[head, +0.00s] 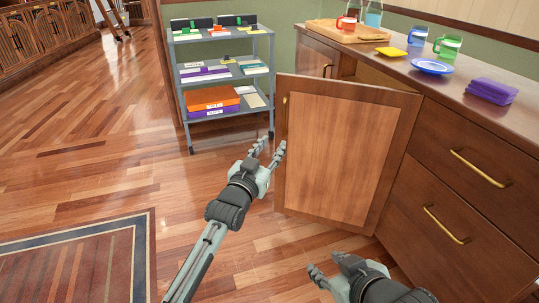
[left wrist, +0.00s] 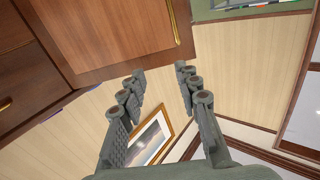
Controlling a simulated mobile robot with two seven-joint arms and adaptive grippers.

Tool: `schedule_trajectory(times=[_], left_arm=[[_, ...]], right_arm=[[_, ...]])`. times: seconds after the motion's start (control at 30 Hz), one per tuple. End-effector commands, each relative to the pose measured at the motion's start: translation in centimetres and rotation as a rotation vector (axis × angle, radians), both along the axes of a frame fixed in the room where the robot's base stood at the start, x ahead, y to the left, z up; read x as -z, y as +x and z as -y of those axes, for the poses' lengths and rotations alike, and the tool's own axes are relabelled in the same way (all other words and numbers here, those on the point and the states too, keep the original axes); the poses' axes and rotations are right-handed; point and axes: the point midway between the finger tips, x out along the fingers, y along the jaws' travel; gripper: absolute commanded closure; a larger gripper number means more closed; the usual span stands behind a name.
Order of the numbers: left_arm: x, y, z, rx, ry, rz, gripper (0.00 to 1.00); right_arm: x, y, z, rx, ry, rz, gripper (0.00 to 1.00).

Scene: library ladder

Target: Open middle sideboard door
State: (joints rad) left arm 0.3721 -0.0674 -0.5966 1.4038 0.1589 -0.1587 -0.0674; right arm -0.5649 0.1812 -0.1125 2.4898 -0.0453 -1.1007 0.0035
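The middle sideboard door (head: 345,150) is a brown wooden panel with a lighter centre. It stands swung out from the sideboard (head: 440,190), with a dark gap above it. Its brass handle (head: 285,101) shows near its left edge. My left gripper (head: 269,150) is beside the door's free edge, fingers apart with nothing between them. In the left wrist view the door (left wrist: 105,35) and handle (left wrist: 174,22) lie beyond the open fingers; whether a finger touches the door is unclear. My right gripper (head: 328,267) is below the door, fingers apart and empty, partly cut off by the frame.
A grey cart (head: 222,100) with books stands left of the sideboard. Drawers with brass handles (head: 479,168) are at the right. The wooden floor at left is clear.

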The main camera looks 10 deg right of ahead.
Motion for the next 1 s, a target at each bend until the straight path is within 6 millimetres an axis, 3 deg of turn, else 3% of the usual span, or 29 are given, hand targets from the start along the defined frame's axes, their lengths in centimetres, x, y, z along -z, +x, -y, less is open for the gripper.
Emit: schedule_trajectory(times=[0.03,0.3,0.5,0.8,0.93,1.0], left_arm=[[3.0,-2.5,0.8,0.016,-0.004,-0.055,0.67],[4.9,-4.2,-3.5,-0.007,0.042,-0.063,0.67],[5.1,-4.8,-4.5,-0.010,0.050,-0.062,0.67],[5.0,-5.0,-4.5,-0.009,0.047,-0.062,0.67],[5.6,-4.7,-5.4,-0.017,0.033,-0.087,0.84],[7.0,-4.1,-7.3,-0.034,0.000,-0.144,0.92]], right_arm=[[0.0,0.0,0.0,0.000,0.000,0.000,0.60],[0.0,0.0,0.0,0.000,0.000,0.000,0.60],[0.0,0.0,0.0,0.000,0.000,0.000,0.60],[0.0,0.0,0.0,0.000,0.000,0.000,0.60],[-0.2,0.4,-0.3,-0.005,0.007,0.021,0.60],[-0.6,1.1,-0.9,-0.016,0.021,0.065,0.60]])
